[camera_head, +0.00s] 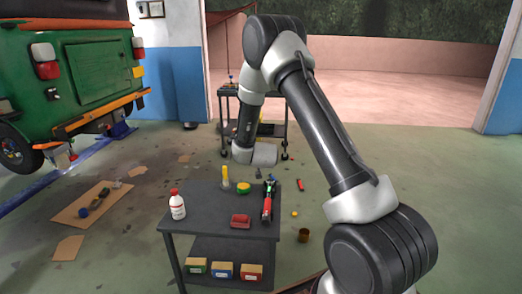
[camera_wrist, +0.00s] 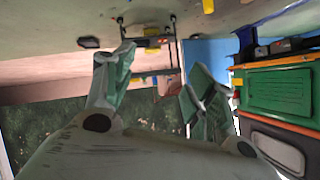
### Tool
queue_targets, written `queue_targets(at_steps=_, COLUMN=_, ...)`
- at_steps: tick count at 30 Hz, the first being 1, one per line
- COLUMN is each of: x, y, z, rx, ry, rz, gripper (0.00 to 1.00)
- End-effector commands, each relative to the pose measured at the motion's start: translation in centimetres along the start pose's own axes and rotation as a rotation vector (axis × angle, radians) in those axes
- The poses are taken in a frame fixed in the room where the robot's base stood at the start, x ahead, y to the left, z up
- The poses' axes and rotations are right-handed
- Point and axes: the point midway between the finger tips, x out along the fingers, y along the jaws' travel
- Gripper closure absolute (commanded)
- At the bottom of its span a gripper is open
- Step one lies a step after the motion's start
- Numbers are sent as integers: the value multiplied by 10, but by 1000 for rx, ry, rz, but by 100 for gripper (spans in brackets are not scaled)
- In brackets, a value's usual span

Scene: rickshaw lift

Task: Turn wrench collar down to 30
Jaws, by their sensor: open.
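A long tool with a red and black handle (camera_head: 267,203), which looks like the wrench, lies on the dark table (camera_head: 205,197) near its right edge. Its collar and scale are too small to read. Its far end shows some green. My gripper (camera_wrist: 160,75) is open in the wrist view, with its two fingers spread and nothing between them. In the head view my wrist hangs above the table's far edge, and my fingers are hidden or too small to tell. I see no contact with the tool.
The table also carries a white bottle with a red cap (camera_head: 177,205), a red block (camera_head: 241,221), a yellow-green round item (camera_head: 243,188) and a yellow upright item (camera_head: 225,177). Bins (camera_head: 223,270) sit on its lower shelf. A green vehicle (camera_head: 75,70) stands left.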

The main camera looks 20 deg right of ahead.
Motion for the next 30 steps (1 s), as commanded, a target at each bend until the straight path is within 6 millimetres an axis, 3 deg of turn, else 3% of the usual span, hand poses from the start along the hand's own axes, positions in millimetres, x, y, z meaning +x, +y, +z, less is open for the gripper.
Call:
queue_targets(at_steps=7, x=-15, y=-10, z=-13, rx=-12, ry=-36, rz=-14, gripper=44)
queue_targets(at_steps=22, x=-16, y=-10, z=-13, rx=-17, ry=-40, rz=-15, gripper=44)
queue_targets(at_steps=26, x=-17, y=-6, z=6, rx=-43, ry=-120, rz=0, gripper=44)
queue_targets(at_steps=30, x=-31, y=10, z=56, rx=-115, ry=-328, rz=34, gripper=44)
